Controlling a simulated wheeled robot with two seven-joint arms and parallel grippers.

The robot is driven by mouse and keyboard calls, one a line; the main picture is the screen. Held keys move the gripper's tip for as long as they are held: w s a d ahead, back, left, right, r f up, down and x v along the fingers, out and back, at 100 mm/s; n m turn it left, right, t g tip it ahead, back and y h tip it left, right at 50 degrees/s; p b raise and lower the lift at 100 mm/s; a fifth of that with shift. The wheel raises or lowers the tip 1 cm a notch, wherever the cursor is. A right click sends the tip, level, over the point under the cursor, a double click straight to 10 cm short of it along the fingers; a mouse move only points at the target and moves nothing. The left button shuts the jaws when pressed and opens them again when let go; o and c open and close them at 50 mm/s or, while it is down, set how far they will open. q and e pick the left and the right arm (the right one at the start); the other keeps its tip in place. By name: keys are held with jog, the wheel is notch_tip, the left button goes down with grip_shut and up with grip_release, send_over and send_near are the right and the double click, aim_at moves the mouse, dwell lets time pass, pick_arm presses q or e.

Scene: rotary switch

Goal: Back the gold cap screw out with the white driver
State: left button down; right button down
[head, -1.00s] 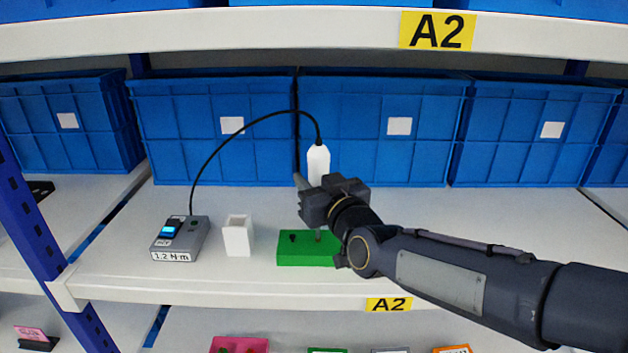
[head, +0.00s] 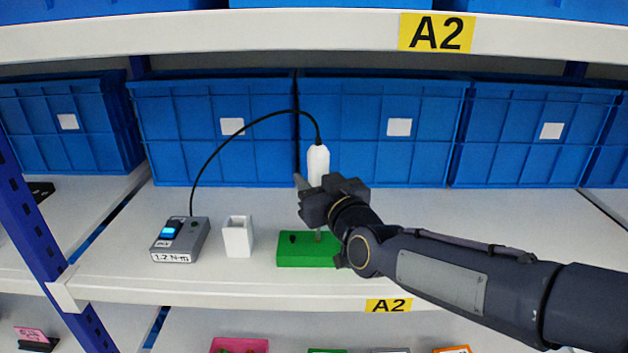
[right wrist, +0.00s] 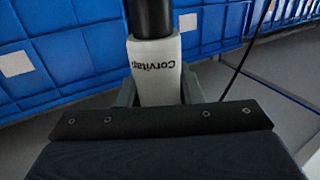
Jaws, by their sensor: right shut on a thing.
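The white driver (head: 318,163) stands upright in the head view, its black cable leaving from the top. My right gripper (head: 316,196) is shut on the driver's body, above the green block (head: 292,252). The driver's thin shaft points down to the block's top. In the right wrist view the white driver (right wrist: 156,75) sits between the fingers, with dark lettering on it. A dark screw head (head: 292,238) shows on the block's left part. The gold cap screw cannot be made out; the shaft tip and my arm cover part of the block. My left gripper is out of view.
A grey controller (head: 180,240) with a lit blue switch and a "1.2 N·m" label stands at the left, cabled to the driver. A white open holder (head: 237,238) stands beside it, empty. Blue crates (head: 215,150) line the back. The shelf edge (head: 230,290) is in front.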

jog(key=shift+f, duration=0.1)
jog(key=shift+r+p, duration=1.9)
jog(key=shift+r, duration=0.5)
